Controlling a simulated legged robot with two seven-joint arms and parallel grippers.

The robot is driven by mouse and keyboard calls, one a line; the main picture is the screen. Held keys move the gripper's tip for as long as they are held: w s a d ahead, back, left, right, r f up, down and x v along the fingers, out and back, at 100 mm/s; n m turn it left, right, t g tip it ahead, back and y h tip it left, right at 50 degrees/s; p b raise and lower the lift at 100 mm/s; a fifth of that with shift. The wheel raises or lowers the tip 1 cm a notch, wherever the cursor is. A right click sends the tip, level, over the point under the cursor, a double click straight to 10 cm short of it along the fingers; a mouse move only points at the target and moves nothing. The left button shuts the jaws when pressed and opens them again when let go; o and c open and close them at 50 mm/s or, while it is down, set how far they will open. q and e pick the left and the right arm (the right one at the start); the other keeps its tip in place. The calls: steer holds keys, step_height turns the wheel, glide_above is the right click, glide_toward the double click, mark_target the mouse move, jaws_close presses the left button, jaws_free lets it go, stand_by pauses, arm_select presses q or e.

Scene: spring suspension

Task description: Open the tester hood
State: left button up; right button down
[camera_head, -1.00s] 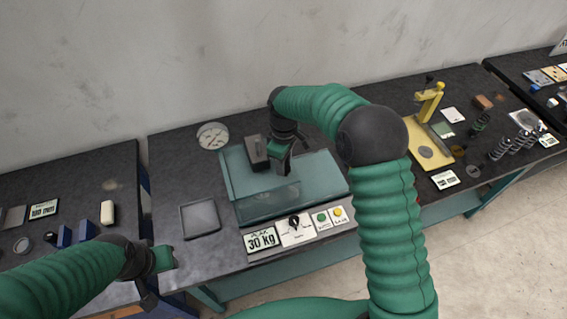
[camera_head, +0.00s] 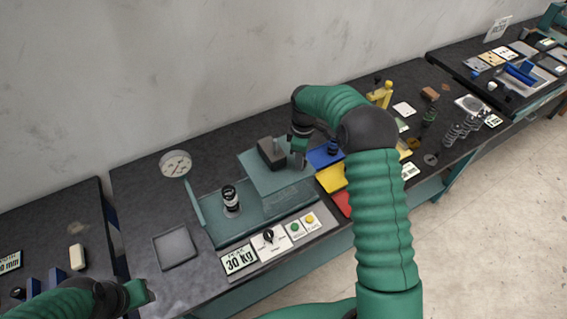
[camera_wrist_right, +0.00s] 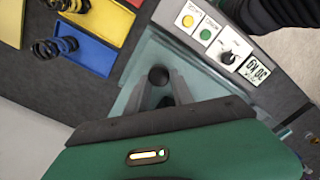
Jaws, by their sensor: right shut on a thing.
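The tester has a teal base (camera_head: 213,228) with a grey-green see-through hood (camera_head: 285,180) over its right part. The left part of the base is uncovered, and a black-and-white cylindrical piece (camera_head: 231,200) stands upright there. My right gripper (camera_head: 299,158) is at the hood's right side, next to the dark block (camera_head: 271,152). In the right wrist view, its grey fingers (camera_wrist_right: 165,90) are shut around a handle with a black ball knob (camera_wrist_right: 158,75). My left gripper (camera_head: 140,292) is low at the left, away from the tester; its jaws cannot be made out.
A panel with a dial (camera_head: 268,237), green and yellow buttons and a 30 kg sign (camera_head: 238,260) lies before the tester. Blue (camera_head: 322,157), yellow (camera_head: 331,178) and red (camera_head: 342,203) trays sit close right. A grey tray (camera_head: 174,247) and round gauge (camera_head: 175,164) are left.

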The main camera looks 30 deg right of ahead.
steer(key=shift+s+d+f, duration=0.15)
steer(key=shift+s+d, duration=0.05)
steer(key=shift+d, duration=0.2)
steer(key=shift+s+d+f, duration=0.15)
steer(key=shift+d, duration=0.2)
steer(key=c, duration=1.4)
jaws_free()
steer(key=shift+o, duration=1.1)
steer(key=shift+r, duration=0.1)
steer(key=shift+o, duration=0.4)
steer(key=shift+d+r, duration=0.15)
steer(key=shift+w, duration=0.1)
steer(key=shift+w+r, duration=0.1)
steer(key=shift+r, duration=0.25)
step_height(320, 180, up, 16)
steer(key=b, duration=0.2)
steer(key=shift+b, duration=0.3)
steer(key=shift+d, duration=0.1)
